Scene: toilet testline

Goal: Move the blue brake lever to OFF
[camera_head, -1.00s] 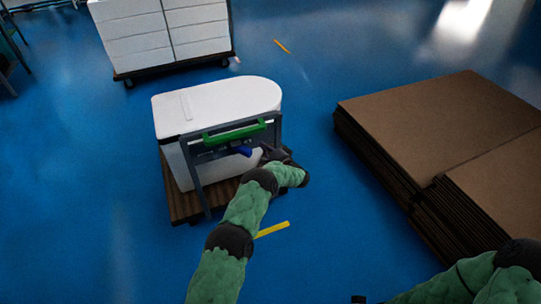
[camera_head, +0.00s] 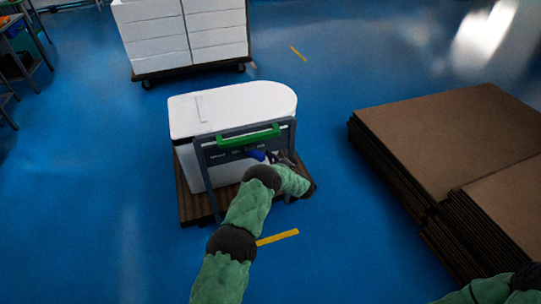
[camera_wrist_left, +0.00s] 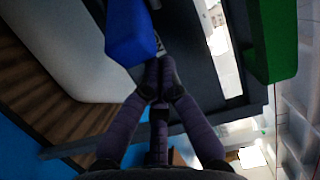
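The blue brake lever (camera_head: 256,155) sits on the grey frame of a trolley (camera_head: 206,182), just below the green handle (camera_head: 247,138). In the left wrist view the lever (camera_wrist_left: 130,32) is large at the top, with the green handle (camera_wrist_left: 272,40) to its right. My left gripper (camera_head: 277,157) is at the right end of the lever in the head view. In the wrist view its fingertips (camera_wrist_left: 160,75) are together, just below the lever's end, with nothing visible between them. Whether they touch the lever I cannot tell. My right gripper is out of view; only part of that arm shows at lower right.
A white tank (camera_head: 235,105) stands on the trolley's wooden base (camera_head: 190,205). Stacked brown cardboard (camera_head: 450,140) lies to the right. A trolley of white boxes (camera_head: 185,35) is behind. Blue floor is clear between them, with yellow strips (camera_head: 278,237).

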